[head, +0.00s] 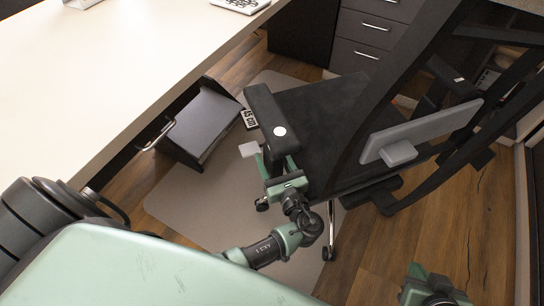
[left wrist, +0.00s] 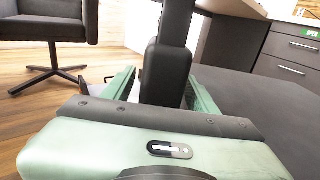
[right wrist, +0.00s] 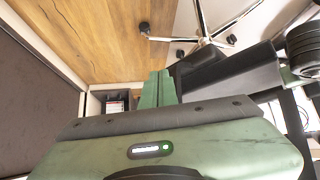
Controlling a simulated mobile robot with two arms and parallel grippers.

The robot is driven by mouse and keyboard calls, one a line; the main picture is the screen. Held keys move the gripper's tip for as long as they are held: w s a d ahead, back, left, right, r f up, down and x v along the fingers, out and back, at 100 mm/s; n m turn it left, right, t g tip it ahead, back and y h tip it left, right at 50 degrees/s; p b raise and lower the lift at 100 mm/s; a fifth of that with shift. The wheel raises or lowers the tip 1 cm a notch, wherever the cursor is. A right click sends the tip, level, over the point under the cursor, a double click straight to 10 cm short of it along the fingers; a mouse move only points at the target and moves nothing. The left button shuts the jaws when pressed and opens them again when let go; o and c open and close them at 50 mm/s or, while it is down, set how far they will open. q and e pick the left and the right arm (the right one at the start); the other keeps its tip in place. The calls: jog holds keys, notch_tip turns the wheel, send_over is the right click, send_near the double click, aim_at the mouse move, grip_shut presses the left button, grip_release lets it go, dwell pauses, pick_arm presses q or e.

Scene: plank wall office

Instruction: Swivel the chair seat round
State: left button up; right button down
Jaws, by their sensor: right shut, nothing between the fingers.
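The office chair has a dark seat (head: 325,105), a black armrest (head: 266,110) with a white round spot, and a mesh back at the right with a grey panel (head: 425,130). My left gripper (head: 272,160) is at the near end of that armrest. In the left wrist view the dark armrest part (left wrist: 165,75) stands between the spread fingers, with a slight gap at the left finger. My right gripper (head: 430,290) is low at the right in the head view, apart from the chair. Its fingers (right wrist: 157,90) are together and empty, with the chair's metal base (right wrist: 205,38) beyond.
A long pale desk (head: 110,80) fills the left. A drawer unit (head: 370,40) is behind the chair. The chair stands on a grey floor mat (head: 185,200). Wood floor (head: 400,245) is clear at lower right.

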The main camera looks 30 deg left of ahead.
aim_at(278, 170)
pick_arm(q)
jog(key=p+v, duration=0.1)
jog(key=v, duration=0.6)
jog(key=shift+s+d, duration=0.25)
jog(key=shift+d, duration=0.05)
pick_arm(e)
jog(key=s+d+f+g, duration=0.2)
jog(key=s+g, duration=0.1)
jog(key=s, duration=0.2)
jog(key=shift+s+f+h, duration=0.3)
jog(key=shift+s+h, duration=0.05)
jog(key=shift+h, duration=0.05)
